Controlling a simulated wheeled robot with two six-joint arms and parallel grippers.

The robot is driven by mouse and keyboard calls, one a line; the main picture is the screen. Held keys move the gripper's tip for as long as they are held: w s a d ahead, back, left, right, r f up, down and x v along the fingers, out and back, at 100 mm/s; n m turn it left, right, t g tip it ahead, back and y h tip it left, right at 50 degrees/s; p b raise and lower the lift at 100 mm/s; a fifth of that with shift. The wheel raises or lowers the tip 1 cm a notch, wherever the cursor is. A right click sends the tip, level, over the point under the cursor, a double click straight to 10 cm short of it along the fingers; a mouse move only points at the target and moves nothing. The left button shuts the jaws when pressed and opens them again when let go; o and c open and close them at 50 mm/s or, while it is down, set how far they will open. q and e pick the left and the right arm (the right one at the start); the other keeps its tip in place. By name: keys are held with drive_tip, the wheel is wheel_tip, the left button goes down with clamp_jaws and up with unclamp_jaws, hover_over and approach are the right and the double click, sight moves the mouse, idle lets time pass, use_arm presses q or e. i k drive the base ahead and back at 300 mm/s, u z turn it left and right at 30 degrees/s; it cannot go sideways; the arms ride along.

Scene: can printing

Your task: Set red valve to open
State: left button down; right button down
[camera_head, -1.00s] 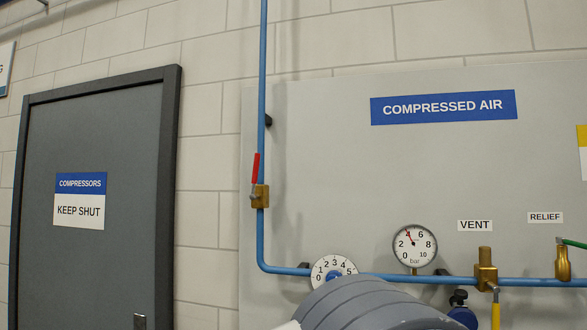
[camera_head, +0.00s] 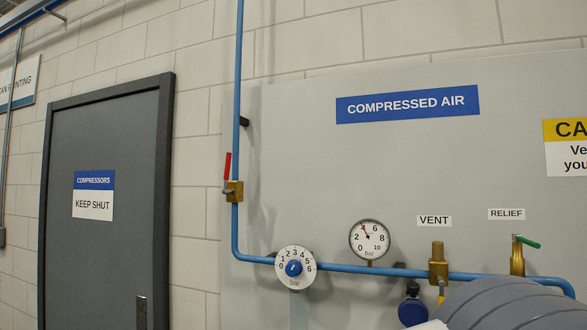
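The red valve has a red lever (camera_head: 228,166) on a brass body (camera_head: 234,191), set in the vertical blue pipe at the left edge of the grey wall panel. Its lever points up, roughly in line with the pipe. Neither of my grippers is in view. A grey ribbed part of my own arm shows at the bottom right, well away from the red valve. Nothing touches or covers the valve.
Along the lower blue pipe (camera_head: 345,268) are a dial with a blue knob (camera_head: 294,268), a pressure gauge (camera_head: 369,239), a yellow-handled vent valve (camera_head: 438,263) and a green-handled relief valve (camera_head: 518,256). A grey door (camera_head: 103,243) stands left. A blue COMPRESSED AIR sign (camera_head: 407,104) hangs above.

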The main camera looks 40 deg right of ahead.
sight(225, 191)
drive_tip(key=z, duration=0.9)
drive_tip(key=i, duration=0.3)
